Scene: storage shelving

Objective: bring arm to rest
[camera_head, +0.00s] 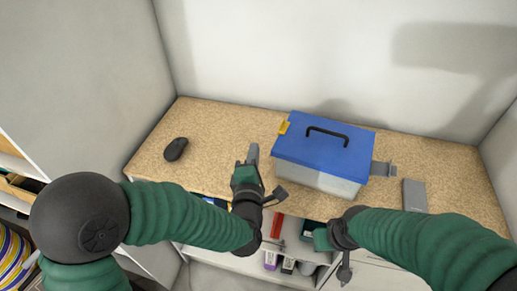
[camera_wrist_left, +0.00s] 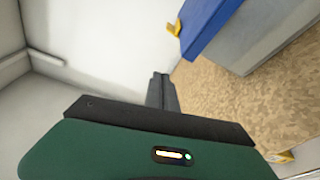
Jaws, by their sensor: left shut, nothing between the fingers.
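My left gripper (camera_head: 252,155) is shut and empty in the head view. It points up over the front part of the wooden worktop, left of the blue-lidded box and apart from it. In the left wrist view its dark fingers (camera_wrist_left: 162,90) are together with nothing between them. My right arm comes in from the right; its wrist (camera_head: 343,232) is bent in front of the worktop's front edge, below the box. The fingers of the right gripper cannot be made out clearly.
A box (camera_head: 322,155) with blue lid and black handle stands on the worktop (camera_head: 225,125). A black mouse-like object (camera_head: 175,149) lies left, a grey flat item (camera_head: 414,195) right. Small items sit on a shelf (camera_head: 240,262) below. Walls close in the back and left.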

